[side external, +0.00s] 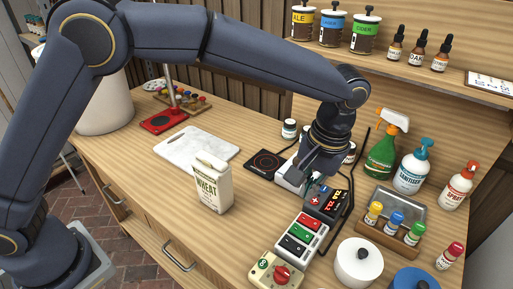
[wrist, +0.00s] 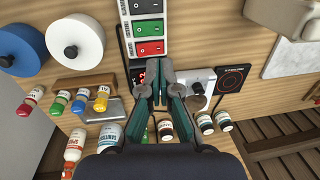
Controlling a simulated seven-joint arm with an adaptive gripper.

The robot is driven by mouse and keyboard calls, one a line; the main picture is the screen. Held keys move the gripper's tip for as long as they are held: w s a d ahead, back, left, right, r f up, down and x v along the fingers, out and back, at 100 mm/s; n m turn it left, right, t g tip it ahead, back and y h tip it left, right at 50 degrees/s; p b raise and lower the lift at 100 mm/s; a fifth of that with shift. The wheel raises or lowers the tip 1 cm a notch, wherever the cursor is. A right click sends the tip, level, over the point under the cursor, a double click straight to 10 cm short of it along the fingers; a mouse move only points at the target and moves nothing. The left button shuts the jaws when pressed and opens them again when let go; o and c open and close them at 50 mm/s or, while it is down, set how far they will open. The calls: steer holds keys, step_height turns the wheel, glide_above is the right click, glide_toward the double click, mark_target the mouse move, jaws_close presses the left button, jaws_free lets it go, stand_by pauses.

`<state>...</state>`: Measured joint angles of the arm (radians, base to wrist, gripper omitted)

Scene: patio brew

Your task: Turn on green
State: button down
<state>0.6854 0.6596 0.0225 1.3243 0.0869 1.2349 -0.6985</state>
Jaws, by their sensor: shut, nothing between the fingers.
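A white switch panel (side external: 283,229) stands on the wooden counter and carries a red, a green and a black rocker. The green rocker (side external: 300,233) is in the middle, between the red rocker (side external: 309,221) and the black rocker (side external: 292,246). In the wrist view the green rocker (wrist: 148,27) is near the top, with the red one (wrist: 151,47) closer to my fingers. My gripper (wrist: 160,72) is shut and empty, fingers pointing down. In the side view it (side external: 306,178) hangs beyond the panel, near a box with a red display (side external: 327,201), apart from the green rocker.
A box with a red knob (side external: 276,272) adjoins the panel's near end. A wheat carton (side external: 212,183) stands left. A white pot (side external: 358,262) and a rack of small bottles (side external: 388,240) stand right. Black cables (side external: 350,195) run behind the display box.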

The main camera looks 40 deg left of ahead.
mark_target(294, 226)
steer(key=f, duration=0.4)
steer(key=a+f, duration=0.1)
steer(key=f, duration=0.6)
steer(key=shift+a+f, duration=0.25)
steer(key=shift+f, duration=0.15)
steer(key=shift+a+f, duration=0.25)
steer(key=shift+f, duration=0.25)
steer(key=shift+r, duration=0.1)
steer(key=shift+d, duration=0.15)
steer(key=shift+d+r, duration=0.4)
steer(key=shift+d, duration=0.3)
